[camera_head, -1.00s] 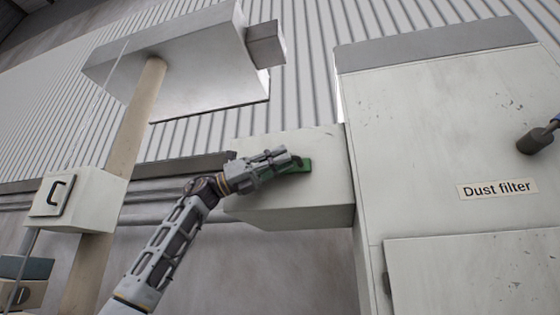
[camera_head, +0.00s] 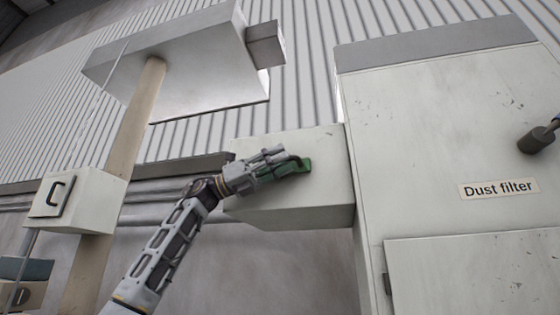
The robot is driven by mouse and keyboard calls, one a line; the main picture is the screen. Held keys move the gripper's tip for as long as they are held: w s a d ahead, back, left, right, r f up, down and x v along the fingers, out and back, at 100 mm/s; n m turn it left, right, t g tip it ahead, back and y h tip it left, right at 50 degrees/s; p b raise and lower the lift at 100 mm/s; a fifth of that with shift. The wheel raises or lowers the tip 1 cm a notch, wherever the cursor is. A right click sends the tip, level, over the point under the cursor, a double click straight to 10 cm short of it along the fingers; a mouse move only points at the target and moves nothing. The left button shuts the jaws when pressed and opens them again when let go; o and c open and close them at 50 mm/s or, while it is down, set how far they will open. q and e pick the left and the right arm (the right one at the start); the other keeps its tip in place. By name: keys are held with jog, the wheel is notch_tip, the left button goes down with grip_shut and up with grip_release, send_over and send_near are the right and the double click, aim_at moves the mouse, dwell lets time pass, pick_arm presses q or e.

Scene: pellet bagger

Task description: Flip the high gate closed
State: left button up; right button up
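The green gate handle (camera_head: 296,167) is on the front face of the pale duct box (camera_head: 300,205) that joins the dust filter cabinet. My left gripper (camera_head: 286,160) is at the green handle, its fingers over the handle's left part and overlapping it in the picture. The fingers hide part of the handle, and I cannot tell whether they are closed around it. My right gripper is not in view.
The tall dust filter cabinet (camera_head: 440,150) stands right of the duct box.

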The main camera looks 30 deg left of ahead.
pick_arm(q)
jog(key=v, duration=1.1)
jog(key=shift+s+a, duration=0.15)
jog(key=shift+a, duration=0.15)
jog(key=shift+f, duration=0.1)
